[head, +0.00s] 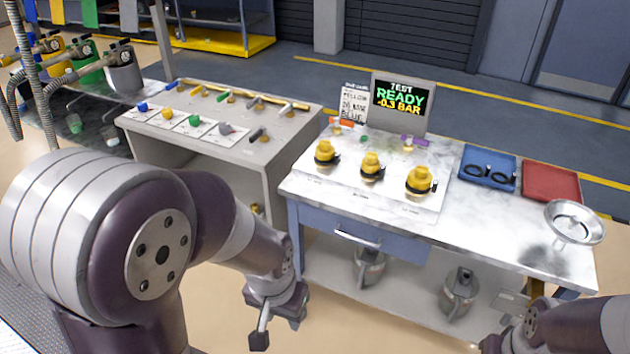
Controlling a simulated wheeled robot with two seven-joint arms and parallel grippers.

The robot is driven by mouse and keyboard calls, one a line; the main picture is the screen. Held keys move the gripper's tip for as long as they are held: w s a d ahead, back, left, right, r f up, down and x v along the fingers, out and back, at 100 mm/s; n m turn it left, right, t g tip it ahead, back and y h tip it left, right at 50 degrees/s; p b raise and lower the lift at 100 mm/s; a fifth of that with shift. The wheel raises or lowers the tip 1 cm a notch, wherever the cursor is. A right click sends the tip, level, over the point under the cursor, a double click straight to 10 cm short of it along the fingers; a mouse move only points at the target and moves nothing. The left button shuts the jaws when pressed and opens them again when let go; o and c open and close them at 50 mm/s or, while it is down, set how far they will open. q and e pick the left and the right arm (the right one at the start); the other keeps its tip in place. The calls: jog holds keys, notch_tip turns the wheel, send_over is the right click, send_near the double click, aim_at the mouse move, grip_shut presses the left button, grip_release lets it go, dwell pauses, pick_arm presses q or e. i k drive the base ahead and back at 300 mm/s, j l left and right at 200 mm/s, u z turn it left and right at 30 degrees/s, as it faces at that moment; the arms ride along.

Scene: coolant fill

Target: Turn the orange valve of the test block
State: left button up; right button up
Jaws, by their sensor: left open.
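The test block (330,178) is a white board on the marble-topped bench, with three yellow fittings with black clamps along its front. A green part (364,139) and a purple handle (414,141) sit further right along the back. My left gripper (278,328) is open and empty, low in front of the bench's left end, well apart from the valve. My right gripper (496,342) is at the bottom right edge, partly cut off; its jaws cannot be made out.
A screen (400,103) behind the block reads "TEST READY -0.3 BAR". A blue tray (488,154) with black rings, a red tray (551,182) and a metal funnel (575,222) stand to the right. A grey cabinet (275,160) with coloured valves stands left, across a narrow gap.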

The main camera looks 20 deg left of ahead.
aim_at(337, 121)
jog(key=i+j+u, duration=0.1)
jog(key=i, duration=0.3)
jog(key=i+j+u, duration=0.1)
jog(key=i+j, duration=0.2)
jog(key=i, duration=0.15)
jog(key=i+j, duration=0.15)
jog(key=i, duration=0.3)
jog(key=u, duration=0.05)
